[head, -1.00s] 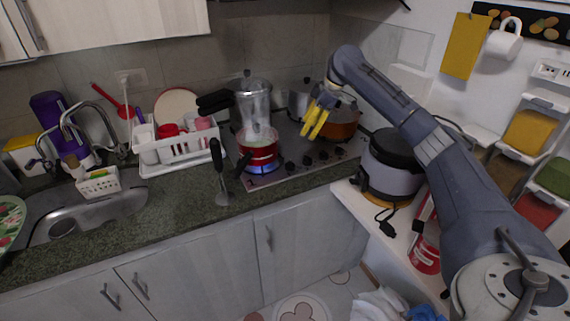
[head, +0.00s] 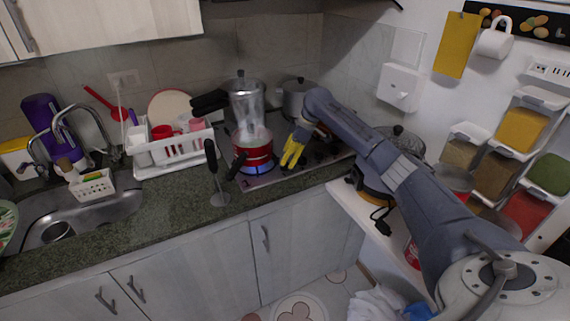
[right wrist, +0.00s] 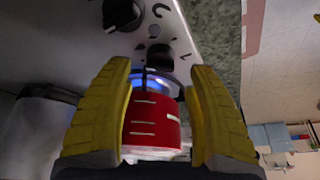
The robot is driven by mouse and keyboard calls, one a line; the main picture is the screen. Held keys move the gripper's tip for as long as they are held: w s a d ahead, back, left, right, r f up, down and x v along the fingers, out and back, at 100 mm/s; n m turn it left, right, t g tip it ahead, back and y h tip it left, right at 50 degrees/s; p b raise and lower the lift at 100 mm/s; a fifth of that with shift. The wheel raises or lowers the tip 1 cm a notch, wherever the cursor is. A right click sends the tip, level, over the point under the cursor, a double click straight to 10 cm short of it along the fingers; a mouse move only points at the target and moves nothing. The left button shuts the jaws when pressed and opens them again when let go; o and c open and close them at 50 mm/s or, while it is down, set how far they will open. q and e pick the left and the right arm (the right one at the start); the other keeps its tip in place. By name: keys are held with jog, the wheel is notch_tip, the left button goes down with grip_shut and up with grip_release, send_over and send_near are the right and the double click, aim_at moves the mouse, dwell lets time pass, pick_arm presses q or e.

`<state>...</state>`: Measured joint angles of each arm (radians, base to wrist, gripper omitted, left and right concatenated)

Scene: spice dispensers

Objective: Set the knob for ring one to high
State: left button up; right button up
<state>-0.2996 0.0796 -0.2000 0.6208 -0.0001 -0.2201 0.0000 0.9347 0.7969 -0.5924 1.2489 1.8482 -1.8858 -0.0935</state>
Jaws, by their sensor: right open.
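Two knobs show in the right wrist view, a large one (right wrist: 122,14) at the top and another (right wrist: 160,56) just beyond my fingertips. I cannot tell which belongs to ring one. My right gripper (head: 289,164), with yellow fingers, is low over the hob's front. In the right wrist view its fingers (right wrist: 161,70) are apart and hold nothing. My left gripper is not in view.
A grey pot (head: 295,98) stands at the back of the hob. Spice dispensers (head: 522,130) hang on the right wall.

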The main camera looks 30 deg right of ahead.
jog(key=shift+x, duration=1.85)
grip_shut()
